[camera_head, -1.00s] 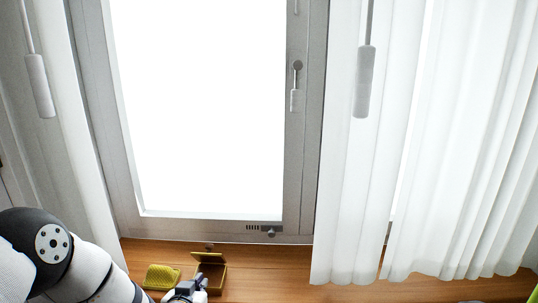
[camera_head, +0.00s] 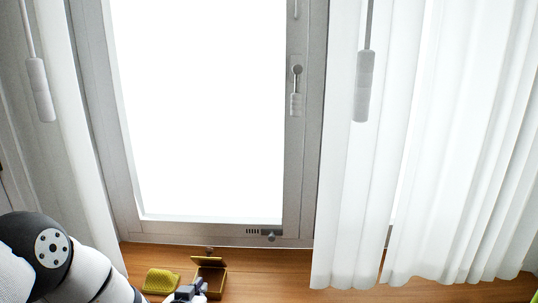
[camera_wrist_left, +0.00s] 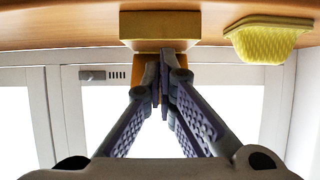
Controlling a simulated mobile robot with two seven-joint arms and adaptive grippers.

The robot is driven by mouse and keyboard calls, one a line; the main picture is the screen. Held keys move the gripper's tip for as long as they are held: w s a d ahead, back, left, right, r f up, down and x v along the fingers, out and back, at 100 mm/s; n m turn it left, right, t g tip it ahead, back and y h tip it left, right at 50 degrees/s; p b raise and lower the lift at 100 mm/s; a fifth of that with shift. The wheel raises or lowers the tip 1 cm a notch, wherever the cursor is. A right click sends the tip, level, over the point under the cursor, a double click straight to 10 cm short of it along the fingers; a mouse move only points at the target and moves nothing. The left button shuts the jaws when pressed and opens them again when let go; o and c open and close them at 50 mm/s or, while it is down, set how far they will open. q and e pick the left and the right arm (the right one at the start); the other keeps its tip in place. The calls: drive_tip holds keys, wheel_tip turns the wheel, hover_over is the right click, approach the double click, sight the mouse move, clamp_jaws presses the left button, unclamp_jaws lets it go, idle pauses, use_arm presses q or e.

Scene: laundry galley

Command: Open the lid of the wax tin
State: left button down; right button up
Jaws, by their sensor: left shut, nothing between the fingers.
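The wax tin (camera_head: 221,284) is a small gold box on the wooden sill, low in the head view. Its lid (camera_head: 208,261) stands up at the back, tilted open, and the dark inside shows. In the left wrist view, which looks upside down, the tin (camera_wrist_left: 160,24) is a gold block just beyond the fingertips. My left gripper (camera_head: 189,291) is at the tin's front left in the head view, partly cut off by the bottom edge. In the wrist view its fingers (camera_wrist_left: 163,62) are together and empty. Whether they touch the tin I cannot tell. My right gripper is not in view.
A yellow textured, sponge-like piece (camera_head: 161,281) lies left of the tin on the wooden surface (camera_head: 270,275). Behind stands a bright window with a grey frame (camera_head: 180,229). White curtains (camera_head: 360,220) hang to the right. The wood right of the tin is mostly clear.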

sight(209, 264)
use_arm(q)
drive_tip(key=shift+w+b, duration=1.4)
drive_tip(key=shift+w, duration=1.05)
drive_tip(key=shift+w+d+f+b, duration=0.1)
drive_tip(key=shift+w+b, duration=1.1)
drive_tip(key=shift+w, duration=0.45)
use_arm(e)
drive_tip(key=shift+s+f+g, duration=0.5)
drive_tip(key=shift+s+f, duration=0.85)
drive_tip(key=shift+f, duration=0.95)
use_arm(q)
drive_tip(key=p+v, duration=0.7)
drive_tip(key=v, duration=0.2)
drive_tip(key=shift+p, duration=0.4)
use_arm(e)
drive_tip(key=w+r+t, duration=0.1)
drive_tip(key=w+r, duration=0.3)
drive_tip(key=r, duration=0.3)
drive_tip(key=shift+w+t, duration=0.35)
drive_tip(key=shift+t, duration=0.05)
